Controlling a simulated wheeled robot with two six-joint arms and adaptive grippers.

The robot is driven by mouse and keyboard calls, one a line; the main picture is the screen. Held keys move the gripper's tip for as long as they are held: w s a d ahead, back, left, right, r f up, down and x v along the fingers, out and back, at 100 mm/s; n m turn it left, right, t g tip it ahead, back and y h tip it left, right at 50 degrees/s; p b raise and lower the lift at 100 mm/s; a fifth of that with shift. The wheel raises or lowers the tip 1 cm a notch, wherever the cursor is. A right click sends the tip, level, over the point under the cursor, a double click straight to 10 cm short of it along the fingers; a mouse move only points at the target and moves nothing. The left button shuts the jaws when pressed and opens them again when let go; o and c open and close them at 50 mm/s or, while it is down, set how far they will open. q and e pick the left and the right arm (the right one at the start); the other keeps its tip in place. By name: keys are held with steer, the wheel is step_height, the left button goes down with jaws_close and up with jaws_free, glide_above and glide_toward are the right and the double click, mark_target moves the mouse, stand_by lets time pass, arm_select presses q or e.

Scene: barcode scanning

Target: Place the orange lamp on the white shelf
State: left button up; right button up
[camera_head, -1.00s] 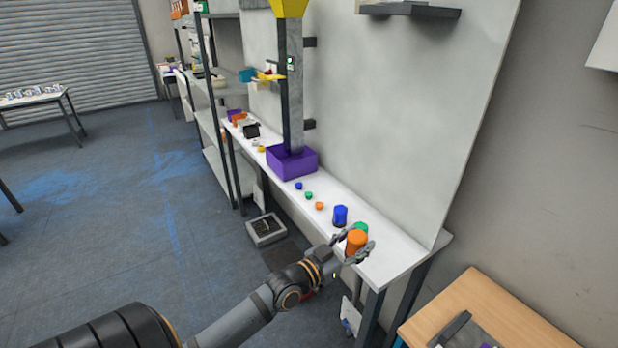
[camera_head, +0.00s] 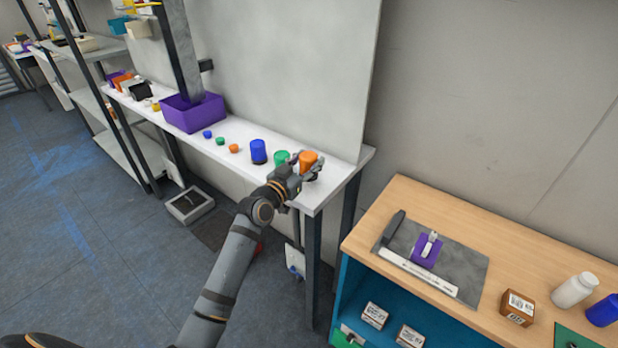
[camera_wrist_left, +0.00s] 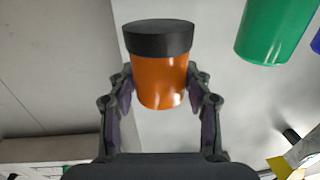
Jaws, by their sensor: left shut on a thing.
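The orange lamp (camera_head: 308,159) has an orange body and a black base; in the left wrist view the lamp (camera_wrist_left: 160,78) sits between both fingers. My left gripper (camera_head: 306,168) is shut on it at the right end of the white shelf (camera_head: 335,178). The left gripper's fingers (camera_wrist_left: 160,90) touch the lamp's sides in the wrist view. Whether the lamp touches the shelf cannot be told. A green lamp (camera_head: 282,158) and a blue lamp (camera_head: 258,151) stand on the shelf to the left of it. My right gripper is not in view.
Small blue, green and orange buttons (camera_head: 220,141) and a purple bin (camera_head: 194,112) lie farther left on the shelf. A wooden-topped cabinet (camera_head: 450,240) with a scanner mat (camera_head: 470,262), small boxes and bottles stands at the right. A grey wall panel (camera_head: 300,70) rises behind the shelf.

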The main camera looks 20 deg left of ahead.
arm_select(q)
steer(key=f+b, duration=0.3)
steer(key=f, duration=0.1)
steer(key=shift+w+d+f, duration=0.1)
steer(key=shift+w, duration=0.25)
steer(key=o, duration=1.2)
